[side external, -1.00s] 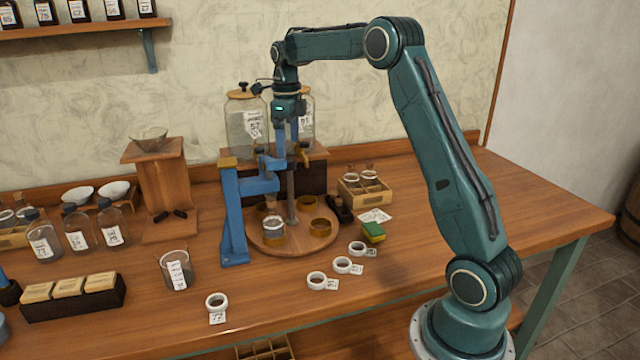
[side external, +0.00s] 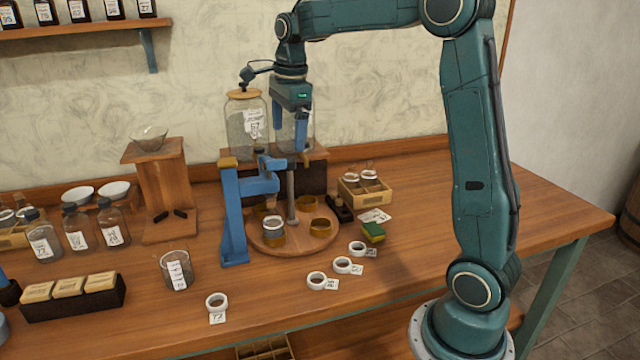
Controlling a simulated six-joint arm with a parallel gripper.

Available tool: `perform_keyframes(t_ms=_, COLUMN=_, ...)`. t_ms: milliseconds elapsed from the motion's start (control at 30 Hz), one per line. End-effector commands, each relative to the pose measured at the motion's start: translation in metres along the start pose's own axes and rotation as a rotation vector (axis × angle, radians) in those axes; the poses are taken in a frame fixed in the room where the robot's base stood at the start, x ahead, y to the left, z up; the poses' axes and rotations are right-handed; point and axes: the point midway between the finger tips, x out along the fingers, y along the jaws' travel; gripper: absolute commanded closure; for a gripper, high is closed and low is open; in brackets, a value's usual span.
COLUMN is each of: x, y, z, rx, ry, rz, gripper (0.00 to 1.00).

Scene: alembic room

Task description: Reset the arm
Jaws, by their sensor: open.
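My gripper (side external: 288,135) hangs pointing down at the end of my teal arm, in front of the two large glass jars at the back of the bench. Its two blue fingers are apart and nothing shows between them. It is above the blue stand (side external: 235,215) and the round wooden turntable (side external: 275,247). The left jar (side external: 243,125) has a wooden lid and a paper label. The right jar (side external: 311,130) is partly hidden behind my gripper.
On the turntable are several amber cups (side external: 320,227) and a glass jar with a white band (side external: 273,230). White labelled rings (side external: 317,281) lie along the front. A beaker (side external: 176,270), a green and yellow sponge (side external: 373,232) and a wooden crate (side external: 365,193) stand nearby. The bench's right end is clear.

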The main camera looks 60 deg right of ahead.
Motion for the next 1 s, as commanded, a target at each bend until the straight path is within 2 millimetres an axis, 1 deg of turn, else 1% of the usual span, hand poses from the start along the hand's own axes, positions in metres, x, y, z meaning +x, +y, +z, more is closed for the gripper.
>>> perform_keyframes(t_ms=33, x=-0.008, y=0.013, z=0.004, rx=-0.080, ry=-0.006, rz=-0.016, gripper=0.05)
perform_keyframes(t_ms=200, x=-0.025, y=0.051, z=0.012, rx=-0.362, ry=-0.016, rz=-0.065, gripper=0.05)
perform_keyframes(t_ms=500, x=-0.041, y=0.122, z=0.017, rx=-0.863, ry=-0.011, rz=-0.158, gripper=0.05)
perform_keyframes(t_ms=767, x=-0.041, y=0.183, z=0.013, rx=-1.291, ry=0.020, rz=-0.246, gripper=0.05)
perform_keyframes(t_ms=1000, x=-0.029, y=0.235, z=0.003, rx=-1.681, ry=0.073, rz=-0.331, gripper=0.05)
